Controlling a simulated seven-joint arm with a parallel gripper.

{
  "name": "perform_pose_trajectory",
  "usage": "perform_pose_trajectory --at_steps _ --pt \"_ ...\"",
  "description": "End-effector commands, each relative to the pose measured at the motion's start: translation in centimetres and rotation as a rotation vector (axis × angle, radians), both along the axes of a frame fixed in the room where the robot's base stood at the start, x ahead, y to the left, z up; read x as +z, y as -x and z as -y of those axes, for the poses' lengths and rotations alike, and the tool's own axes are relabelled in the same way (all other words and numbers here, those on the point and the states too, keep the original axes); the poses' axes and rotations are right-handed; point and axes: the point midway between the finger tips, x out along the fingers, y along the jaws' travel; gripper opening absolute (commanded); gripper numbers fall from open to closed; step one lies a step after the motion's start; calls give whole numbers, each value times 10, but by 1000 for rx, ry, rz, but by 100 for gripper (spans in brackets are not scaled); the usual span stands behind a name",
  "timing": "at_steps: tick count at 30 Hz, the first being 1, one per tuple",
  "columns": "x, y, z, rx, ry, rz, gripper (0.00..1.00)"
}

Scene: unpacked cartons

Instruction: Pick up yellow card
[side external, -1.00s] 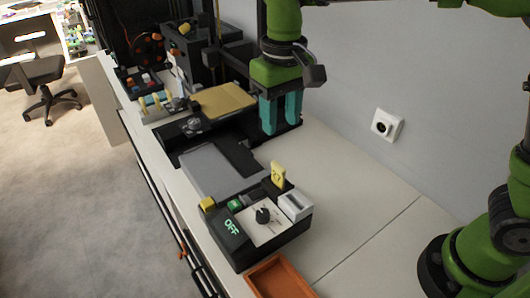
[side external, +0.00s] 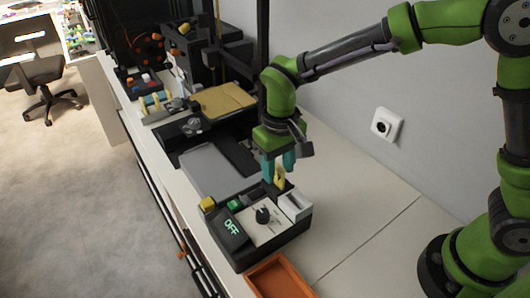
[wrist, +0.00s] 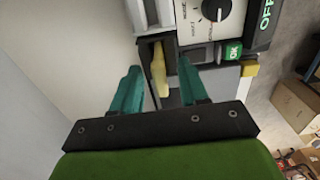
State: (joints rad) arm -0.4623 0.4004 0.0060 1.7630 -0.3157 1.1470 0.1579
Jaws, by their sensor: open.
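The yellow card (side external: 280,180) stands upright in a dark slot at the back of the control box (side external: 258,262). In the wrist view the card (wrist: 159,72) shows as a narrow yellow strip in the slot, ahead of and between the teal fingertips. My gripper (side external: 279,168) is open around the card's upper part in the side view, and one finger partly hides it. In the wrist view my gripper (wrist: 160,78) has a gap on both sides of the card. I cannot tell whether either finger touches it.
The control box has a dial (side external: 263,215), a green OK button (wrist: 233,50), a yellow button (side external: 208,204) and a white block (side external: 295,205) close to the card. An orange tray (side external: 279,277) sits in front. The white counter to the right is clear up to the wall.

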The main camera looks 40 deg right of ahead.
Motion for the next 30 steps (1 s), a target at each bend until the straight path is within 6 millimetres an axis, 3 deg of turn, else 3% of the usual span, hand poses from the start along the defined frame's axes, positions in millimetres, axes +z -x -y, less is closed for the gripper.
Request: perform_pose_trajectory --at_steps 6,15,30 --pt "-1 0 0 0 0 0 42" --pt "0 0 0 0 0 0 0" --pt "9 0 0 1 -2 2 0"
